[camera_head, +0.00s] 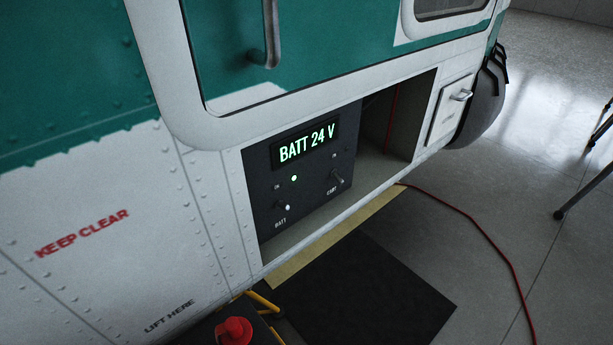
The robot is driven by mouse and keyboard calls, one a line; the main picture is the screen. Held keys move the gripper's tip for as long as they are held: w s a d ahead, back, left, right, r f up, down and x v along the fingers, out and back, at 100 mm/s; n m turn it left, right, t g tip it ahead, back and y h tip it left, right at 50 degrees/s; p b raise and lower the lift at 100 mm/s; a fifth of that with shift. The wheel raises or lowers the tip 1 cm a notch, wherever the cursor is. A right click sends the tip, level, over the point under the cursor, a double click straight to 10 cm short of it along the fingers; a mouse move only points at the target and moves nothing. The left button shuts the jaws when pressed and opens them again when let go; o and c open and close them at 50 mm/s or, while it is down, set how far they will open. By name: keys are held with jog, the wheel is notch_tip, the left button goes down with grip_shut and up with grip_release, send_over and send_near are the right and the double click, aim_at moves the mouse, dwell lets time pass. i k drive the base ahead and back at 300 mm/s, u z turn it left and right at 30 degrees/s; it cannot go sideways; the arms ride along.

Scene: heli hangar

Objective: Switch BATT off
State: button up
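The BATT switch (286,208) is a small toggle with a pale tip, low on the dark panel (315,200) inside an open bay in the helicopter's side. Its printed BATT label is just below it. A green lamp (294,178) glows above it. The display (306,146) at the panel's top reads "BATT 24 V". A second toggle, labelled CART (338,177), sits to the right. The views do not show my gripper.
A small hatch with a handle (461,95) is right of the bay. A red cable (480,230) runs from the bay across the floor. A red knob (234,330) stands at the bottom. A black tripod leg (585,190) is at right. A dark mat (375,295) lies below.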

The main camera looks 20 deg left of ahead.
aim_at(285, 207)
jog(key=z, duration=0.05)
jog(key=i, duration=0.45)
jog(key=u, duration=0.9)
jog(key=k, duration=0.45)
jog(key=u, duration=0.55)
